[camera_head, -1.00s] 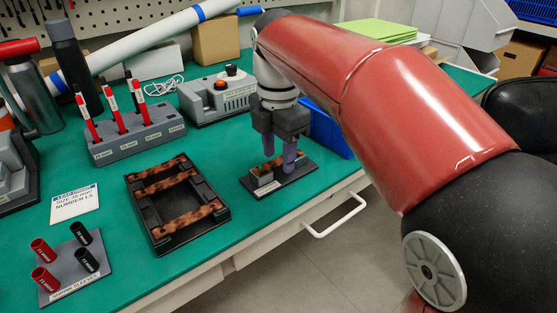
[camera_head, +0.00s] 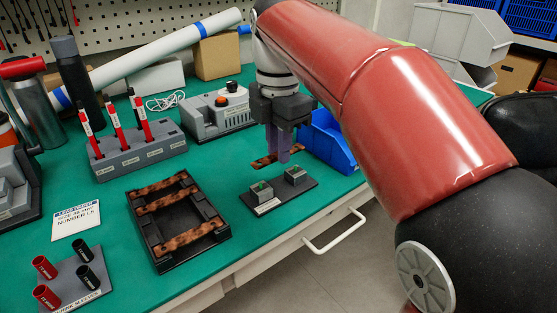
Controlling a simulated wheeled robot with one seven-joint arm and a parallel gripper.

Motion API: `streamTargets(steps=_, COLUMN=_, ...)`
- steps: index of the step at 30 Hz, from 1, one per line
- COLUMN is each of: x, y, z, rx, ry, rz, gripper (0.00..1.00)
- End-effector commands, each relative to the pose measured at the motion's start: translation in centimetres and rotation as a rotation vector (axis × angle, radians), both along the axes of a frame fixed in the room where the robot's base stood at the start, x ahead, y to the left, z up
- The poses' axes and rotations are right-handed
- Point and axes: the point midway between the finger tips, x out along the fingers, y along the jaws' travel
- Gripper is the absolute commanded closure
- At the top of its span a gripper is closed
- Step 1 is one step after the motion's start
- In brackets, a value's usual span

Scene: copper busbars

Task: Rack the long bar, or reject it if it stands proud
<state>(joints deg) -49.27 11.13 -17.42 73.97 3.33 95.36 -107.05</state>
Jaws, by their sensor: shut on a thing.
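My gripper (camera_head: 277,158) points down and is shut on a copper bar (camera_head: 262,163), which sticks out on both sides of the fingers. The bar is held up behind a dark plate gauge (camera_head: 268,208) with two grey blocks that have green on top; nothing lies across the blocks. A black rack (camera_head: 159,248) stands left of the gauge with 3 copper bars (camera_head: 190,238) lying across it. A blue bin (camera_head: 338,155) stands just right of my gripper; its inside is partly hidden by my arm.
A grey holder (camera_head: 140,152) with red pens and a grey device (camera_head: 216,118) stand behind the rack. A label card (camera_head: 75,220) and a sleeve stand (camera_head: 82,284) are at the left. The bench edge with a white handle (camera_head: 335,232) runs in front. Green mat is bare around the gauge.

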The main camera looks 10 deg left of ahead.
Motion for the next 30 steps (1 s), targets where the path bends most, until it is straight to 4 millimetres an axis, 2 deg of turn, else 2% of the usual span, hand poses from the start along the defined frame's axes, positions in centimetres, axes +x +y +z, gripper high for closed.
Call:
streamTargets(steps=1, x=0.1, y=0.0, z=1.4, rx=0.001, ry=-0.002, rz=-0.001, gripper=1.00)
streamTargets(steps=3, x=0.1, y=0.0, z=2.8, rx=0.002, ry=-0.003, rz=-0.001, gripper=1.00)
streamTargets(steps=7, x=0.0, y=0.2, z=4.2, rx=0.000, ry=0.000, rz=0.000, gripper=1.00)
streamTargets(steps=9, x=-0.5, y=1.0, z=4.6, rx=-0.001, ry=0.001, rz=0.002, gripper=1.00)
streamTargets(steps=11, x=-1.2, y=2.2, z=4.6, rx=-0.002, ry=0.001, rz=0.004, gripper=1.00)
streamTargets(steps=14, x=-3.2, y=5.0, z=4.2, rx=-0.004, ry=0.002, rz=0.009, gripper=1.00)
streamTargets(steps=18, x=-6.9, y=9.3, z=3.4, rx=-0.006, ry=0.002, rz=0.008, gripper=1.00)
streamTargets(steps=21, x=-9.5, y=11.7, z=2.9, rx=-0.005, ry=0.002, rz=0.006, gripper=1.00)
streamTargets(steps=25, x=-11.9, y=13.7, z=2.5, rx=-0.004, ry=0.000, rz=0.003, gripper=1.00)
streamTargets(steps=30, x=-13.2, y=14.6, z=2.0, rx=-0.001, ry=-0.001, rz=0.001, gripper=1.00)
